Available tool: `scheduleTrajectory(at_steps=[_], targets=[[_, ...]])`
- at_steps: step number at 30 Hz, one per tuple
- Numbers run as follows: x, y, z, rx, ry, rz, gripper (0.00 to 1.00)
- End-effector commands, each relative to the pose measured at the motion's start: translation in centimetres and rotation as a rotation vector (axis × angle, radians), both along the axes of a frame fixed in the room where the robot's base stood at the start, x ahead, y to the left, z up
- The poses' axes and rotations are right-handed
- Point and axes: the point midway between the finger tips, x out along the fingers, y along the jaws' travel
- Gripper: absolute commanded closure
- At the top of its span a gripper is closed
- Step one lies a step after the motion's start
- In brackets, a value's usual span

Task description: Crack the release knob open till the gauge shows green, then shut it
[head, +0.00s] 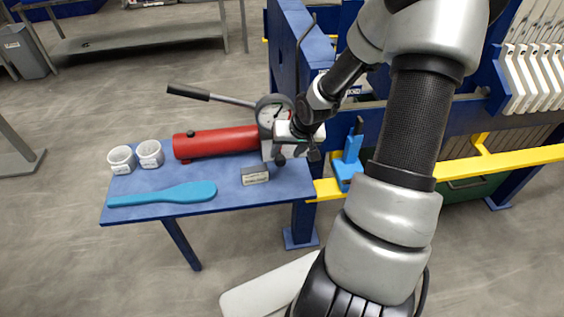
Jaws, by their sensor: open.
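A red hand pump (215,143) with a long lever (210,96) lies on the blue side table. A round pressure gauge (270,108) stands at the pump's right end, partly covered by my gripper. Its needle and colour zones are too small to read. My gripper (297,156) is open at the pump's right end, just right of and below the gauge, pointing down. The release knob is not clearly seen; a small dark shape by the fingers may be the knob or a fingertip.
The blue table (240,198) also holds two white cups (122,159), a turquoise paddle (178,194) and a small grey labelled block (255,175). A blue bracket (347,168) and yellow rail (455,171) lie right of the table. The table's front right is clear.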

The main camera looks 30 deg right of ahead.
Motion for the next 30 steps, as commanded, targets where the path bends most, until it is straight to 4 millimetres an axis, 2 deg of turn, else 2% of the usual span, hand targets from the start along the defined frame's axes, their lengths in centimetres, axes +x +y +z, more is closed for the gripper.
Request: scheduleTrajectory(at_steps=[1,3,9,21,28,30], targets=[[0.4,0.3,-1.4,0.002,0.003,0.003,0.53],[1.0,0.3,-2.4,0.001,0.001,0.003,0.53],[2.0,0.4,-4.5,0.001,0.001,0.001,0.53],[2.3,0.4,-5.0,0.001,0.0,-0.001,0.53],[2.3,0.4,-5.0,0.001,0.0,-0.001,0.92],[2.3,0.4,-5.0,0.0,0.0,0.0,0.93]])
